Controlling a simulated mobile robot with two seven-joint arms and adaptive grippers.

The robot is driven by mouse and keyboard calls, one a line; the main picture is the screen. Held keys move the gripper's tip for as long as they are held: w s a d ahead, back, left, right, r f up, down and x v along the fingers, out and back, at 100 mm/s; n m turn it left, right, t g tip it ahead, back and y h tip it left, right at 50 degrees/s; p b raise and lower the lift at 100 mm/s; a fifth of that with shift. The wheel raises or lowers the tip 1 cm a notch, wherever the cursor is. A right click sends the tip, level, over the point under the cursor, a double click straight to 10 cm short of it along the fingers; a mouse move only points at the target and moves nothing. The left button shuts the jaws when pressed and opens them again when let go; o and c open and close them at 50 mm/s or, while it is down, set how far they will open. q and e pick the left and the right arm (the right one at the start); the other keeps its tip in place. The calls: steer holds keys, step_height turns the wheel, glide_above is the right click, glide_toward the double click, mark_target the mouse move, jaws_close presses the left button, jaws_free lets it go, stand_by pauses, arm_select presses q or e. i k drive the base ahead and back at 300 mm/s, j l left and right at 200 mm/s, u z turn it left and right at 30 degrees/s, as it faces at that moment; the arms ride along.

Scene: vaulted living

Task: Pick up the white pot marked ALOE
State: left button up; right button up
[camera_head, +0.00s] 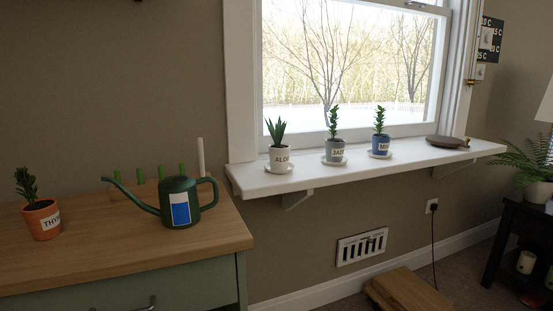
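The white pot marked ALOE (280,159) stands upright at the left end of the white windowsill shelf (250,184). It sits on a small pale saucer (279,169) and holds a spiky green plant (276,131). Nothing hides its front. Neither of my grippers shows in the head view.
A grey pot (335,151) and a blue pot (380,145) stand further right on the sill, then a brown flattish object (447,142). On the wooden cabinet top (110,251) at left are a green watering can (179,203) and a terracotta pot (42,219). A wooden stool (408,290) stands below.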

mark_target(279, 153)
steer(key=i+l, duration=0.15)
steer(key=l, duration=0.2)
steer(key=i+l, duration=0.15)
steer(key=l, duration=0.2)
steer(key=i+l, duration=0.1)
steer(key=l, duration=0.3)
steer(key=i+l, duration=0.15)
steer(key=l, duration=0.2)
steer(key=i+l+u, duration=0.1)
steer(key=l, duration=0.25)
steer(key=i+l, duration=0.15)
steer(key=l, duration=0.2)
